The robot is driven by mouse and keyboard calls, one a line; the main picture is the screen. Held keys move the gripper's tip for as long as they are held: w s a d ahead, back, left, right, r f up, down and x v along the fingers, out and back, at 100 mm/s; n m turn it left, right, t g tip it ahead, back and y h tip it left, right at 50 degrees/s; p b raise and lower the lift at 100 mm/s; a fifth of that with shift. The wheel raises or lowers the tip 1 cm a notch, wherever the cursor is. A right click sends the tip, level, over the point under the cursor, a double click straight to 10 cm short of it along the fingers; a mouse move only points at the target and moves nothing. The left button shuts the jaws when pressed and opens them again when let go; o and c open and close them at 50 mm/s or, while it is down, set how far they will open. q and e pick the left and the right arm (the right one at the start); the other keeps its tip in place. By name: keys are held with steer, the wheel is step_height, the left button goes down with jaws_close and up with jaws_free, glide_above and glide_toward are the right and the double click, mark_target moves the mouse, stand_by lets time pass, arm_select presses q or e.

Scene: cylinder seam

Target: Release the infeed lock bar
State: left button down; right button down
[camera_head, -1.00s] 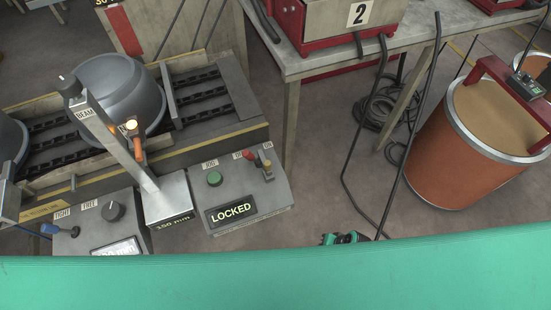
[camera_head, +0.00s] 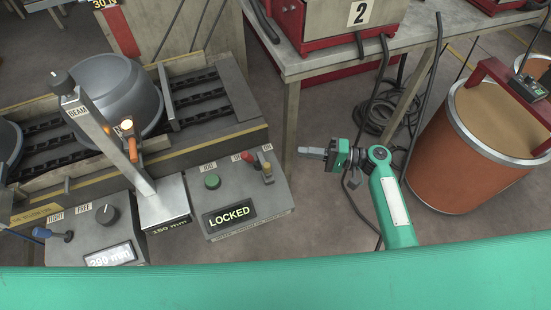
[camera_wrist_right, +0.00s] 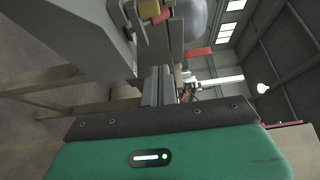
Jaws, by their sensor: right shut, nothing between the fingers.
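A grey control box (camera_head: 240,202) with a lit LOCKED display (camera_head: 230,214) stands at the front of the conveyor. The lever's coloured end also shows at the top of the right wrist view (camera_wrist_right: 152,10). I cannot tell for certain which part is the lock bar. My right gripper (camera_head: 302,153) is shut and empty, pointing left, to the right of the lever and apart from it. My left gripper is out of view.
A workbench (camera_head: 340,62) and an orange drum (camera_head: 500,135) are to the right. Hoses hang by the bench.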

mark_target(264, 161)
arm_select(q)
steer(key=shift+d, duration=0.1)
arm_select(e)
steer(key=shift+a, duration=0.15)
